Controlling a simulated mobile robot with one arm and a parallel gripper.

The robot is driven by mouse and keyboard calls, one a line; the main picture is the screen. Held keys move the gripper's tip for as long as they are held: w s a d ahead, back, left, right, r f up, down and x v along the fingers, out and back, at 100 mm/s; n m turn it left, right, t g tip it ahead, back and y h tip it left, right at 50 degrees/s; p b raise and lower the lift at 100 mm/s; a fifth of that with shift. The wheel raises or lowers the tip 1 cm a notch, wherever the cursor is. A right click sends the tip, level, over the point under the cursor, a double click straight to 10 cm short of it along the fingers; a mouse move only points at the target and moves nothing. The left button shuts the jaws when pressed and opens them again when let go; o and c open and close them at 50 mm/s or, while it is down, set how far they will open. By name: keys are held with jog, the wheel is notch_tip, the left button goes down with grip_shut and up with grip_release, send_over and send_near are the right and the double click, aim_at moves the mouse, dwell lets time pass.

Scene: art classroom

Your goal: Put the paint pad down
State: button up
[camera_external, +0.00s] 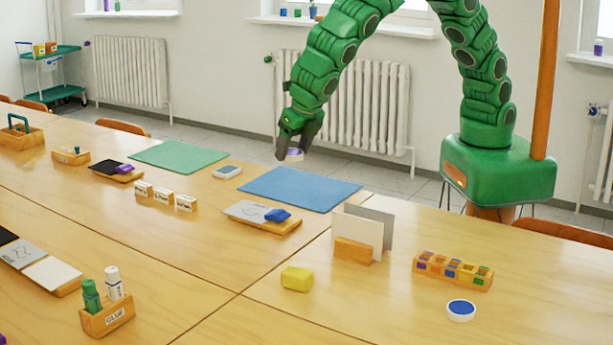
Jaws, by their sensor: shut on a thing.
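My gripper (300,146) hangs from the green arm at the upper middle, above the far edge of the tables. It is shut on a small round paint pad (292,155) with a white rim and a purplish top. The fingers hide part of the pad. The pad is in the air, beyond the blue mat (300,188) in the picture. A second round pad (461,309), white with a blue top, lies on the table at the lower right.
A green mat (178,155) lies to the left, with a small white and blue item (227,172) between the mats. Nearby are a board with a blue block (255,222), an upright card stand (354,250), a yellow block (297,279), and a paint rack (452,271). The blue mat is bare.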

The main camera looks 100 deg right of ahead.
jog(key=w+d+m, duration=0.1)
jog(key=w+d, duration=0.2)
send_over(225, 234)
jog(key=s+a, duration=0.1)
jog(key=shift+m, duration=0.3)
jog(key=shift+f, duration=7.4)
jog(key=shift+w+a+f+g, duration=0.1)
jog(key=shift+w+f+g, duration=0.1)
jog(key=shift+f+g, duration=0.15)
jog(key=shift+f, duration=1.55)
jog(key=shift+f, duration=0.15)
jog(key=o, duration=1.1)
